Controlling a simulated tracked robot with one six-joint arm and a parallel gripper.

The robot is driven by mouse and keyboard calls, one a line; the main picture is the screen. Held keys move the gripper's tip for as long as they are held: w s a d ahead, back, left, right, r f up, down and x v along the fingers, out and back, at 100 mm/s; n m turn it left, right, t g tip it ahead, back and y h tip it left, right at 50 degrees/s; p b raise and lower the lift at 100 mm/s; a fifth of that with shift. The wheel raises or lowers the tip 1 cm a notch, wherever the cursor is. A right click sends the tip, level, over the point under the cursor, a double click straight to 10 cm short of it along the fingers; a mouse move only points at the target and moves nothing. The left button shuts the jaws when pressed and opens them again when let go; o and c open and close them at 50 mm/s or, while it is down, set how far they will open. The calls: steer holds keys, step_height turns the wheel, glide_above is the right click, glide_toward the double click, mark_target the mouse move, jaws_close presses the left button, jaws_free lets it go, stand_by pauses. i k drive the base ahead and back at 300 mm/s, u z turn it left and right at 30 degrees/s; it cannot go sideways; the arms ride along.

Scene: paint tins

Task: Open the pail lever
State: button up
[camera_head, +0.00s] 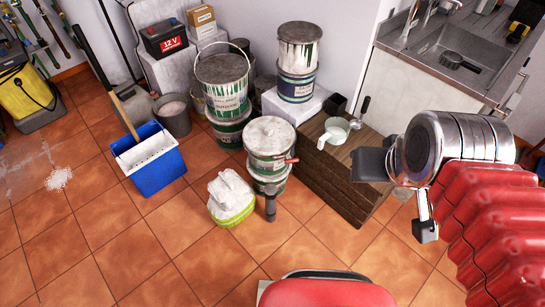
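A pale grey lidded pail (269,138) stands in the middle of the view, on top of another tin (268,183). A short red-ended bar (287,161) sticks out from the pail's right side; it looks like the lever, but I cannot tell if it is latched. A dark grey rod-like part (270,206) hangs in front of the lower tin. My gripper (397,198) is to the right of the pail, well apart from it. Its two dark fingers are spread, with nothing visible between them.
A wooden block (340,195) with a white cup (334,132) stands between the pail and my gripper. The tiled floor in front is mostly clear.

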mark_target(292, 160)
steer(key=u, duration=1.35)
steer(key=i, duration=1)
steer(key=u, duration=0.05)
